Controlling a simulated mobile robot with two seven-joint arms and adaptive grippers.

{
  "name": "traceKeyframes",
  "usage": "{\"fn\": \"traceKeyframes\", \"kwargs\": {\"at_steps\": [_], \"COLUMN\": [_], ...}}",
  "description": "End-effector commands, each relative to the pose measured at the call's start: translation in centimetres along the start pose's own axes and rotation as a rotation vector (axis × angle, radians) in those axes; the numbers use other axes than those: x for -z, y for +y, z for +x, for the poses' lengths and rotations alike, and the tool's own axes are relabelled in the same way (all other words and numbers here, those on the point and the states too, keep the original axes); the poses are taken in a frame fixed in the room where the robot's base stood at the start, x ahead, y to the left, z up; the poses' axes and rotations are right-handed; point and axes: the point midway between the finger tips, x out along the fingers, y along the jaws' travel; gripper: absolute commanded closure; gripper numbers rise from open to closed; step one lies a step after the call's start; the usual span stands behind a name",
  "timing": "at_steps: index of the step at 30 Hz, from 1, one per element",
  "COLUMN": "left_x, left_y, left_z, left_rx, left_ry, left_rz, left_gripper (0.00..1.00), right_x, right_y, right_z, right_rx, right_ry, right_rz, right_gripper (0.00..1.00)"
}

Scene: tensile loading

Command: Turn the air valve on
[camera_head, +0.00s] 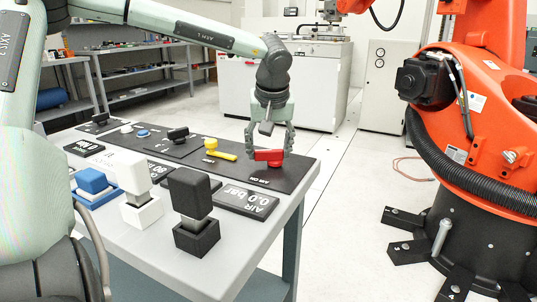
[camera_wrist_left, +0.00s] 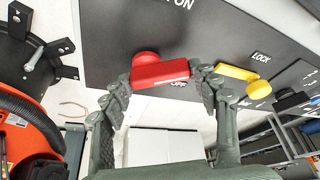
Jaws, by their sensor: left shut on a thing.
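The red air valve handle (camera_head: 268,157) sits at the right end of the black panel (camera_head: 215,150), near the "AIR ON" label. In the left wrist view the red handle (camera_wrist_left: 160,74) spans between the two fingers, beside a partly covered "OFF" label. My left gripper (camera_head: 270,145) comes down from above and is shut on the handle; it also shows in the left wrist view (camera_wrist_left: 160,80). The sign in front of the panel reads "AIR 0.0 bar" (camera_head: 247,201). My right gripper is not in view.
A yellow valve handle (camera_head: 220,150) is just left of the red one, and darker handles lie further along. White (camera_head: 142,210) and black (camera_head: 195,238) blocks stand at the table's front. A large orange robot (camera_head: 480,110) stands to the right, beyond open floor.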

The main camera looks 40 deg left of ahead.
Motion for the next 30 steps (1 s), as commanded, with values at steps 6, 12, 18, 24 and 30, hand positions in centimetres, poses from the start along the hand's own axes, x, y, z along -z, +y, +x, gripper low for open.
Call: {"fn": "traceKeyframes", "kwargs": {"at_steps": [6, 12, 18, 24, 30], "left_x": [-0.3, -0.5, -0.7, -0.8, -0.9], "left_y": [0.2, 0.4, 0.6, 0.9, 1.1], "left_z": [0.1, -0.1, -0.3, -0.3, -0.4], "left_rx": [0.082, 0.155, 0.226, 0.291, 0.342], "left_ry": [0.002, 0.002, 0.001, 0.000, -0.001], "left_rz": [-0.187, -0.364, -0.538, -0.697, -0.822], "left_gripper": [0.69, 0.69, 0.69, 0.69, 0.69], "right_x": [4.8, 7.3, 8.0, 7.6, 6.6], "right_y": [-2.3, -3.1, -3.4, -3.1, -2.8], "right_z": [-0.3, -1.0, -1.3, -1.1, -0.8], "right_rx": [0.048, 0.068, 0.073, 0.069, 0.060], "right_ry": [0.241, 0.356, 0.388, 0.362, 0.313], "right_rz": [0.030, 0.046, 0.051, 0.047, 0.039], "right_gripper": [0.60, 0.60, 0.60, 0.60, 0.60]}}
